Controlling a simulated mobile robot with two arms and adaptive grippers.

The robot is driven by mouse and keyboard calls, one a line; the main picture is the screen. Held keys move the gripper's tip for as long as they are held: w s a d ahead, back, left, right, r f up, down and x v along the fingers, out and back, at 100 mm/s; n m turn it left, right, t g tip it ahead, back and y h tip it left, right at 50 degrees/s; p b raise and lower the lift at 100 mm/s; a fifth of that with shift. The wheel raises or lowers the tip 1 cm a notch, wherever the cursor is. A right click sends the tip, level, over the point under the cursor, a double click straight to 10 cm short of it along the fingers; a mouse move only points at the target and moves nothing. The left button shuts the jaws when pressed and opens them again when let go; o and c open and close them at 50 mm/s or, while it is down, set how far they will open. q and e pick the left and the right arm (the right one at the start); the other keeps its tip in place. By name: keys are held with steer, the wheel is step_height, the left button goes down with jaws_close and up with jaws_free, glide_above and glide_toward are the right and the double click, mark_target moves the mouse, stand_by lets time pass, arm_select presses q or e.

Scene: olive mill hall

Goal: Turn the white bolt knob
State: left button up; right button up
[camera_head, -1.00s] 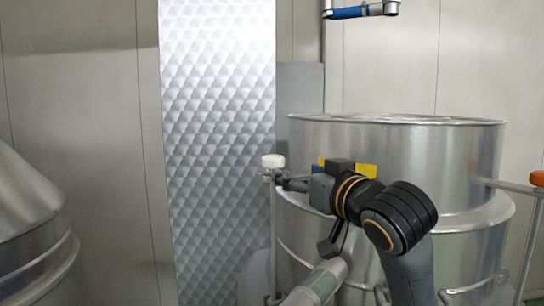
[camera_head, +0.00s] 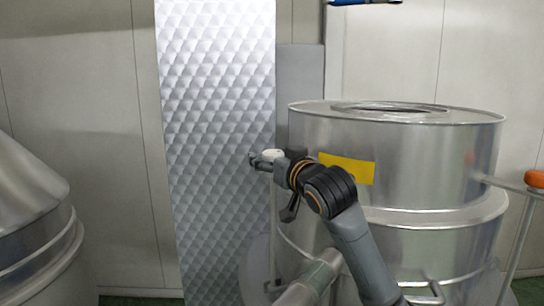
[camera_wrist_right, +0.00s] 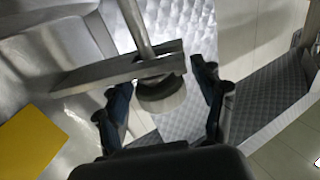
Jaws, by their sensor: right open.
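The white bolt knob (camera_head: 274,154) stands on top of a thin upright rod (camera_head: 273,225) at the left side of the steel tank, in front of the quilted metal panel. In the right wrist view the knob (camera_wrist_right: 161,98) is a short pale cylinder beside a flat metal bar (camera_wrist_right: 120,72), with the rod passing away from it. My right gripper (camera_head: 258,159) is at the knob's height. Its fingers are open, with one on each side of the knob in the right wrist view (camera_wrist_right: 160,88). I cannot tell whether they touch it. My left gripper is out of view.
The large steel tank (camera_head: 410,155) with a yellow label (camera_head: 346,168) fills the right side. An orange knob (camera_head: 535,179) stands on a post at the far right. A conical steel vessel (camera_head: 30,225) is at the left. The quilted panel (camera_head: 215,120) rises behind.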

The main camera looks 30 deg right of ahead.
steer(key=shift+s, duration=0.1)
steer(key=c, duration=1.2)
steer(key=shift+n+y, duration=1.9)
steer(key=shift+y, duration=1)
steer(key=shift+a+n+g+y, duration=0.15)
steer(key=shift+n+g+y, duration=0.15)
steer(key=shift+n+y, duration=0.65)
steer(key=shift+m+y, duration=0.25)
steer(key=o, duration=1.2)
steer(key=v, duration=1.2)
